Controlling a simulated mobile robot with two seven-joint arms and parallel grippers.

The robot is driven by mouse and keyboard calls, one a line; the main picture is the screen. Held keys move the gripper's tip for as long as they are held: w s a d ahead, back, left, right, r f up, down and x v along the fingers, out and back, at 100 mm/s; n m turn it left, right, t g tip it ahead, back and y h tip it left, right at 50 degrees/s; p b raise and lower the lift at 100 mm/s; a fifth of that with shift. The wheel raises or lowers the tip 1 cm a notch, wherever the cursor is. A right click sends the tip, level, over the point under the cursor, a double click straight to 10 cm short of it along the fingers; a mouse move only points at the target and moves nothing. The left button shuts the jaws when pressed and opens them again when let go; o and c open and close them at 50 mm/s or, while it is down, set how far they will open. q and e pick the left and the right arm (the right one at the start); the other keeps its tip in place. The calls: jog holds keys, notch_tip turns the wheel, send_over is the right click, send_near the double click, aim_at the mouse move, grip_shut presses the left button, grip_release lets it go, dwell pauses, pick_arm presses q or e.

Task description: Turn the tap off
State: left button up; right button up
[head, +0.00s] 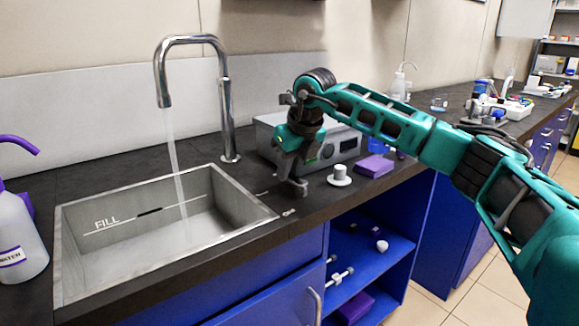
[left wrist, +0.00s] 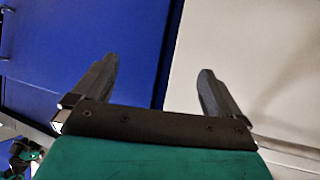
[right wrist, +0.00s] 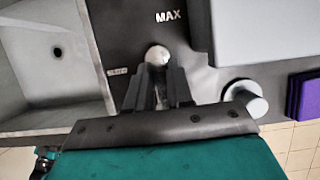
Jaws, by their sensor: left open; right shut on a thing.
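The tall chrome tap (head: 226,110) stands behind the sink, and a stream of water (head: 176,160) falls from its spout. My right gripper (head: 293,185) reaches down to the counter just right of the sink. In the right wrist view my right gripper (right wrist: 156,78) is shut on a small handle with a round pale knob (right wrist: 157,55), which shows at the fingertips. The fingers hide most of this handle. My left gripper (left wrist: 158,85) is open and empty, facing a blue panel and a pale surface, and is out of the head view.
The grey sink (head: 85,215) has a FILL line on its wall. A MAX label (right wrist: 168,16) and a small unreadable label (right wrist: 117,71) flank the handle. A grey box (head: 345,145), white knob (head: 340,177) and purple block (head: 374,166) stand close by. A wash bottle (head: 17,240) stands left.

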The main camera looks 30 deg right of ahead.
grip_shut()
